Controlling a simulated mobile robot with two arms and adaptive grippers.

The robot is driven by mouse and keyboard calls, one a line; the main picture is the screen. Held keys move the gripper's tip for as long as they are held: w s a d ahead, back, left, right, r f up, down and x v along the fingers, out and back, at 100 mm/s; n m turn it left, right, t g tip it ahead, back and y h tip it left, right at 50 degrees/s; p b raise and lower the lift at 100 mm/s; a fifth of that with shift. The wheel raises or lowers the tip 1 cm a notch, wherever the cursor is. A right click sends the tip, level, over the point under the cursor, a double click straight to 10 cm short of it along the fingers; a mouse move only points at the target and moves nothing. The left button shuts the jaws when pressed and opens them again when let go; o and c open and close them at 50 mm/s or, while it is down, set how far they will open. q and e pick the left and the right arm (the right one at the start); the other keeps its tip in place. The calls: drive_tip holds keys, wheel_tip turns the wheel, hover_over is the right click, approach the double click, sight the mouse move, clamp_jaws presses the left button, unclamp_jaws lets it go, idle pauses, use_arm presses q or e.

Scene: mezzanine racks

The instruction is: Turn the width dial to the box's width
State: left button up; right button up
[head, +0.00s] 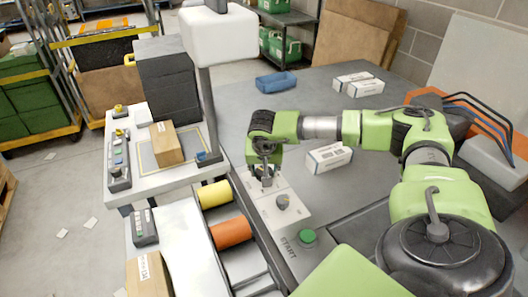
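A light grey control panel (275,222) sits beside the conveyor, with a grey dial (283,202) in the open and a green START button (308,236) below it. My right gripper (264,170) points down over the panel's upper end, at a second dial there. Its fingers mostly hide that dial, and I cannot tell whether they touch or grip it. The dial markings are too small to read. My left gripper is not in view.
Yellow (214,194) and orange (231,231) rollers lie left of the panel. A post with a white head (218,36) rises by the plate. White cartons (329,157) and a blue tray (276,81) stand on the grey table. Another brown box (149,274) is at bottom left.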

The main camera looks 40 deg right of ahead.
drive_tip(key=shift+f+n, duration=0.1)
drive_tip(key=shift+n, duration=0.3)
drive_tip(key=o, duration=1.1)
drive_tip(key=v, duration=1.2)
drive_tip(key=shift+d, duration=0.25)
